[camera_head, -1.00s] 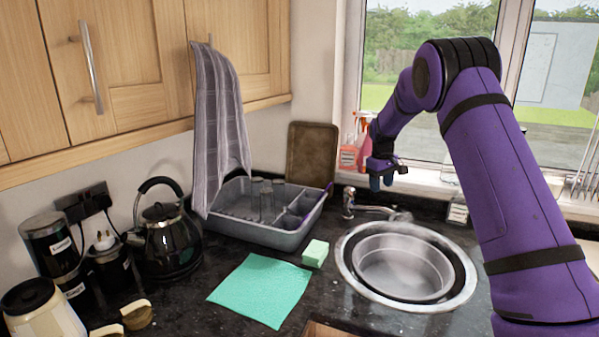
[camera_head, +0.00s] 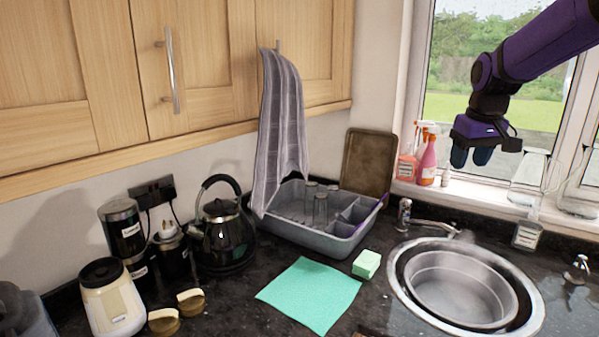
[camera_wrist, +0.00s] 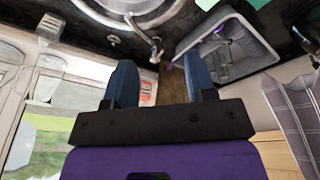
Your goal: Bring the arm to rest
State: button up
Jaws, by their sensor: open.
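My purple arm reaches in from the upper right in the head view. My gripper (camera_head: 471,155) hangs in front of the window, above the sink and left of the window's middle, with its dark blue fingers pointing down. In the wrist view the two blue fingers of my gripper (camera_wrist: 162,85) stand apart with nothing between them. The gripper is open, empty and apart from every surface.
Below are a round sink (camera_head: 400,291), a tap (camera_head: 404,212), a grey dish rack (camera_head: 290,232) with glasses, a green sponge (camera_head: 366,264) and a teal cloth (camera_head: 310,294). Spray bottles (camera_head: 427,160) stand on the sill. A towel (camera_head: 282,130) hangs from the cupboard; a kettle (camera_head: 224,230) stands left.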

jog(key=s+a+m+t, duration=0.1)
jog(key=s+a, duration=0.2)
jog(key=s, duration=1.2)
jog(key=s+a+t, duration=0.1)
jog(key=s+a, duration=0.2)
jog(key=s, duration=1.2)
jog(key=shift+s+f+m+t, duration=0.2)
jog(key=shift+f+m+t, duration=0.1)
jog(key=shift+m+t, duration=0.1)
jog(key=shift+a, duration=0.1)
jog(key=shift+c, duration=0.5)
